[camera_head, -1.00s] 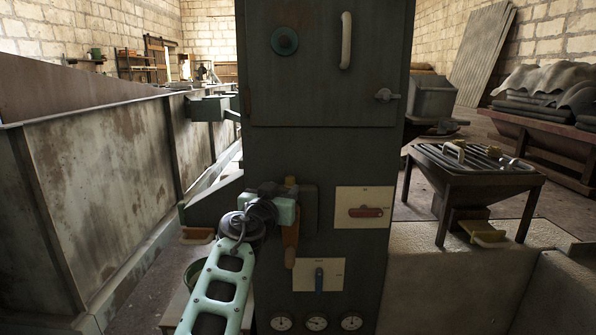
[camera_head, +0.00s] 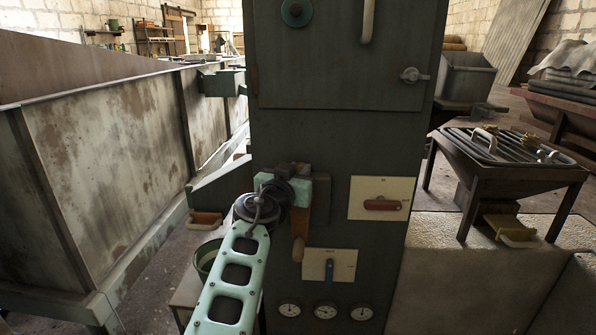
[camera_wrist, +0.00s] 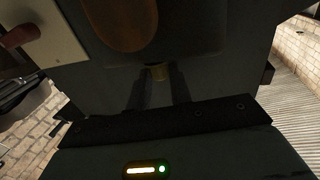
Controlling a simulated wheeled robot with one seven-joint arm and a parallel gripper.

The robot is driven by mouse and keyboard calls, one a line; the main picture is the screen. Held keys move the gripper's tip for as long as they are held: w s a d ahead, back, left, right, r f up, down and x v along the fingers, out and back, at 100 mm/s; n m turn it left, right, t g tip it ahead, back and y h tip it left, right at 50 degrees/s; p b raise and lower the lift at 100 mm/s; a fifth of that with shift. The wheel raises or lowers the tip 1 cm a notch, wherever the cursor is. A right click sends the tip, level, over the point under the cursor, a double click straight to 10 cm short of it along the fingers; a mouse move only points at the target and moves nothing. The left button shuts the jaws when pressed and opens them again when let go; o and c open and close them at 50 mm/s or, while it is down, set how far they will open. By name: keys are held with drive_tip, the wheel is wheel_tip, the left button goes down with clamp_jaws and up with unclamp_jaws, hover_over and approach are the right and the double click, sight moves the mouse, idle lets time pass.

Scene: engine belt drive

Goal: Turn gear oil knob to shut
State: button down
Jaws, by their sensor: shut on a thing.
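A dark cabinet panel (camera_head: 330,150) fills the middle of the head view. My gripper (camera_head: 300,188) reaches a dark block on its left part, above a hanging brown handle (camera_head: 299,238). In the wrist view my two dark fingers (camera_wrist: 160,88) are on a small brass knob (camera_wrist: 158,72), which I take to be the gear oil knob. My wrist mostly hides it in the head view. The brown handle also shows in the wrist view as a large rounded shape (camera_wrist: 122,18). The knob's markings cannot be read.
A long metal trough (camera_head: 110,170) stands at left. A dark grill-like table (camera_head: 510,155) stands at right.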

drive_tip(key=shift+d+y, duration=0.1)
drive_tip(key=shift+y, duration=0.3)
drive_tip(key=shift+d+r+n+g+y+p, duration=0.15)
drive_tip(key=shift+d+n+y, duration=0.15)
drive_tip(key=shift+n+y, duration=1.3)
drive_tip(key=shift+d+f+n+g+y+p, duration=0.1)
drive_tip(key=shift+d+n+y, duration=0.15)
drive_tip(key=shift+n+y, duration=1.35)
drive_tip(key=shift+d+r+n+g+y+p, duration=0.25)
drive_tip(key=shift+n+y, duration=0.45)
drive_tip(key=shift+y, duration=1.8)
drive_tip(key=shift+w+d+f+n+y, duration=0.1)
drive_tip(key=shift+f+n+y, duration=0.05)
drive_tip(key=shift+n+y, duration=0.15)
drive_tip(key=shift+f+n+y, duration=0.1)
drive_tip(key=shift+n+y, duration=0.2)
drive_tip(key=shift+y, duration=0.3)
drive_tip(key=c, duration=1.3)
unclamp_jaws()
